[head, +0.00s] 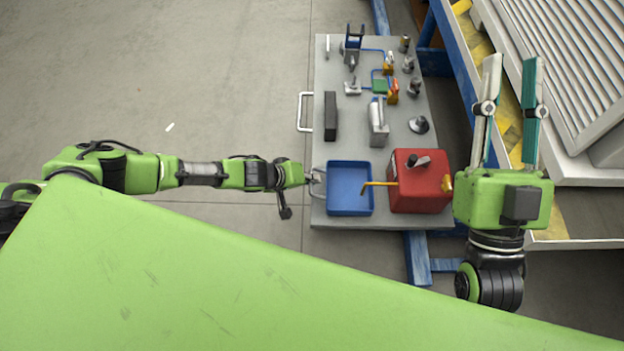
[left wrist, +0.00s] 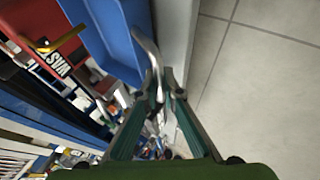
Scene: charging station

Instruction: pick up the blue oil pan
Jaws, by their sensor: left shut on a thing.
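The blue oil pan (head: 347,190) is a square, shallow, empty tray at the near end of the grey cart top. My left gripper (head: 317,180) is at the pan's left side. In the left wrist view, the blue pan (left wrist: 108,32) has a pale metal handle along its edge, and the fingertips of my left gripper (left wrist: 163,88) are shut on that handle. The pan looks level; I cannot tell whether it still touches the cart top. My right gripper (head: 511,75) is open and empty, to the right of the cart with its fingers pointing away from me.
A red canister (head: 420,195) with a yellow spout reaching over the pan stands close to the pan's right. Several tools and fittings cover the rest of the cart top (head: 340,135). A blue frame and grey ribbed panel (head: 560,60) flank the right.

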